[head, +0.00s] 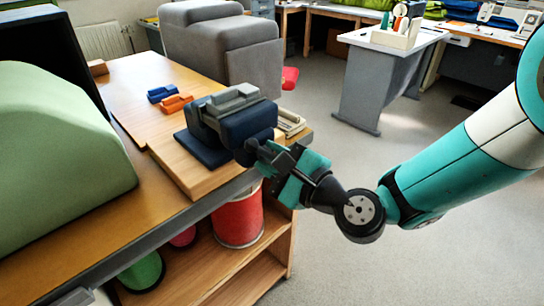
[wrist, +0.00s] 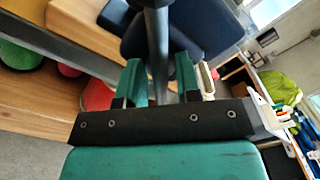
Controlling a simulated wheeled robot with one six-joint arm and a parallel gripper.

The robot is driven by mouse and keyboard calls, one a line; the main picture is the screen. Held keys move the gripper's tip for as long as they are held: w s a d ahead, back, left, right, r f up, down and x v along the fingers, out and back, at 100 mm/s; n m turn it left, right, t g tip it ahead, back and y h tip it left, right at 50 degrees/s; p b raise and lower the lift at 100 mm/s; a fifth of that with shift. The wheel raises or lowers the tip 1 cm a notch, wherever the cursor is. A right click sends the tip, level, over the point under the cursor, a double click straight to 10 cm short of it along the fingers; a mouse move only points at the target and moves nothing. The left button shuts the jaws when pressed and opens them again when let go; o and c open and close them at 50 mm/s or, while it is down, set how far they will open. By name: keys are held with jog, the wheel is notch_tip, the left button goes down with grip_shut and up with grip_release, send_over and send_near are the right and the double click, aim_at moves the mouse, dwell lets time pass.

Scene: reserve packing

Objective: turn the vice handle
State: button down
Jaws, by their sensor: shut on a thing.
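The blue-grey vice (head: 240,122) stands on a wooden board at the near right corner of the workbench. Its dark handle (head: 246,153) is at the end facing my arm. My gripper (head: 270,155) reaches it from the right, and its teal fingers partly hide the handle. In the wrist view the handle (wrist: 157,40) is a dark grey bar running between the two teal fingers of my gripper (wrist: 158,72), which is shut on it. The blue vice body (wrist: 200,28) is just beyond the fingers. The exact contact surfaces are hidden.
Small blue (head: 162,93) and orange (head: 175,103) blocks lie on the workbench (head: 125,80) behind the vice. A green rounded form (head: 60,160) fills the left. A red spool (head: 238,218) is on the shelf below. The floor at right is clear.

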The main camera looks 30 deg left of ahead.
jog(key=c, duration=0.8)
grip_release()
jog(key=shift+d+f, duration=0.1)
jog(key=shift+d, duration=0.1)
jog(key=shift+a, duration=0.1)
jog(key=b+v, duration=1.7)
jog(key=shift+d, duration=0.2)
